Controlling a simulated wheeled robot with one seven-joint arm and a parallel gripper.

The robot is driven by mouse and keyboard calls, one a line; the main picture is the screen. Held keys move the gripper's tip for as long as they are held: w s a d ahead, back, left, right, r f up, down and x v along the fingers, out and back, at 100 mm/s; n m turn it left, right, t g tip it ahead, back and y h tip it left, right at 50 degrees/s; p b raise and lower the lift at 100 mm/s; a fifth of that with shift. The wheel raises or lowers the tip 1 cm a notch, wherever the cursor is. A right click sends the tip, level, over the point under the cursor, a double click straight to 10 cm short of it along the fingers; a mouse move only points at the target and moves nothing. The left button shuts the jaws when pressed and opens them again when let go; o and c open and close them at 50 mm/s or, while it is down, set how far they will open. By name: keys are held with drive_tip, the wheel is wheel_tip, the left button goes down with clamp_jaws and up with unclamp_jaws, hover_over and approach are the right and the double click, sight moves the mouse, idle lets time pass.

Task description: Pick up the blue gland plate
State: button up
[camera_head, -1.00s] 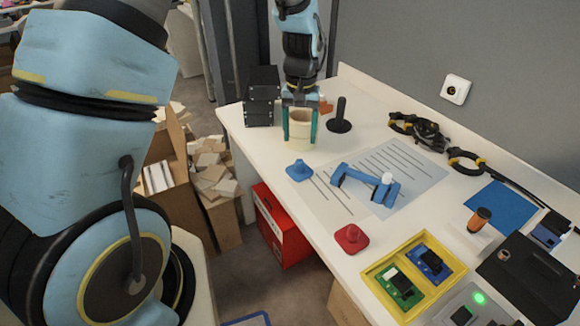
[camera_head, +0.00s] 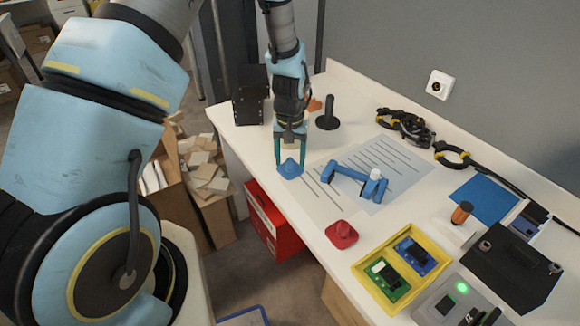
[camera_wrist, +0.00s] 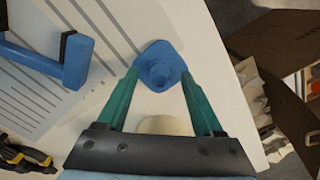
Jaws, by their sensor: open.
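The blue gland plate (camera_head: 290,170) lies on the white table near its left edge. It is a flat, rounded plate with a raised round boss, and it also shows in the wrist view (camera_wrist: 172,57). My gripper (camera_head: 290,158) is open and points down over the plate. In the wrist view, the green fingertips (camera_wrist: 159,76) are apart, one on each side of the plate's near part. I cannot tell whether they touch it. Nothing is held.
A cream cylinder (camera_wrist: 164,125) shows between the fingers, nearer the palm. A blue clamp-like part (camera_head: 345,174) lies on printed sheets to the right. A red plate (camera_head: 341,234) and a yellow tray (camera_head: 400,241) are closer. A black box (camera_head: 250,95) stands behind.

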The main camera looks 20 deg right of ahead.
clamp_jaws()
idle(0.4)
